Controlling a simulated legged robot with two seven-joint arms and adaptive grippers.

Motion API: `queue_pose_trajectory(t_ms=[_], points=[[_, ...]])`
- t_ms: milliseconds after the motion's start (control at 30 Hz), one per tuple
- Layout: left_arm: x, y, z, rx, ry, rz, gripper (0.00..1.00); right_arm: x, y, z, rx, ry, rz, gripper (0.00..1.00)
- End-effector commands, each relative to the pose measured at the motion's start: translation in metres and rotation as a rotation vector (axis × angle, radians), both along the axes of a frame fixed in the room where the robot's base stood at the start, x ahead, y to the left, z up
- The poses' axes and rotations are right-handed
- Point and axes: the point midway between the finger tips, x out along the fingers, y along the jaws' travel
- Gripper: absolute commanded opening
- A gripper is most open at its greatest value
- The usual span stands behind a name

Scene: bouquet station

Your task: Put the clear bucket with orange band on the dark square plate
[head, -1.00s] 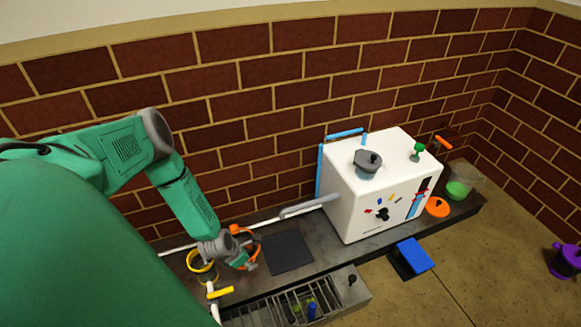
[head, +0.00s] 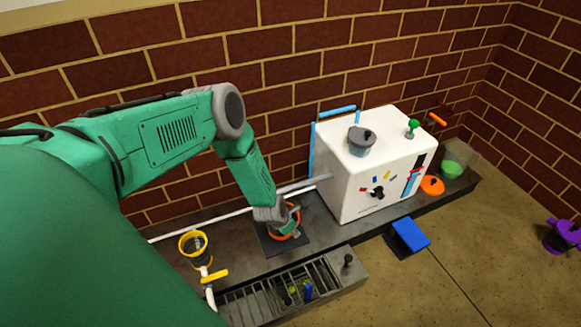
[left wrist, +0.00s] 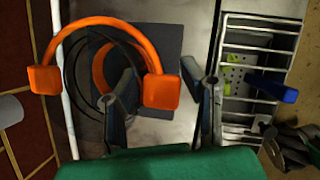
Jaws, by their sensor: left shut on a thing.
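The clear bucket with orange band (head: 295,211) is at my left gripper (head: 287,228), over the dark square plate (head: 268,248). The gripper and forearm hide much of it in the head view. In the left wrist view, its orange band and end blocks (left wrist: 162,92) show beside the fingers of my left gripper (left wrist: 163,108), which is shut on the bucket. There the dark plate (left wrist: 165,50) lies behind the bucket, which overhangs one side of it. I cannot tell whether the bucket touches the plate. My right gripper is out of view.
A white box-shaped machine (head: 350,187) stands to the right, with a grey pipe reaching toward the plate. A slatted metal rack (head: 270,298) is in front. The brick wall is close behind.

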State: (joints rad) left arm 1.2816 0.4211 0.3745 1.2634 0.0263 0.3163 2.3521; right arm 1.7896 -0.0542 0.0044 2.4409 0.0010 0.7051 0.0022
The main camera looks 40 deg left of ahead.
Motion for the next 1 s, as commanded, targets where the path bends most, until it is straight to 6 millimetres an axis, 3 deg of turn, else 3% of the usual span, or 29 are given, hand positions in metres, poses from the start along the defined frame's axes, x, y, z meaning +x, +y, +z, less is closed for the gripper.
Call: queue_pose_trajectory(t_ms=[33, 267, 300, 333, 733, 1000], points=[[-0.002, 0.001, -0.008, 0.001, 0.004, 0.002, 0.01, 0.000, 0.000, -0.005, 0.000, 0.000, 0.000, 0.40], [-0.002, 0.001, -0.006, 0.001, 0.003, 0.002, 0.00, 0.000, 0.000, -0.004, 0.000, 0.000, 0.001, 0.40], [-0.003, 0.001, -0.007, 0.001, 0.005, 0.001, 0.50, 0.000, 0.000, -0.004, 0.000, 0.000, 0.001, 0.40], [-0.003, 0.001, -0.007, 0.001, 0.005, 0.001, 0.56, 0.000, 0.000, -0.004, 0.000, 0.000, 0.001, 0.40], [-0.005, 0.002, 0.000, 0.000, 0.004, 0.002, 0.56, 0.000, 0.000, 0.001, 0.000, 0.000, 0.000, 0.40], [-0.025, 0.003, 0.050, -0.002, 0.004, 0.004, 0.56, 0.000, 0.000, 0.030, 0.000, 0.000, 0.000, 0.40]])
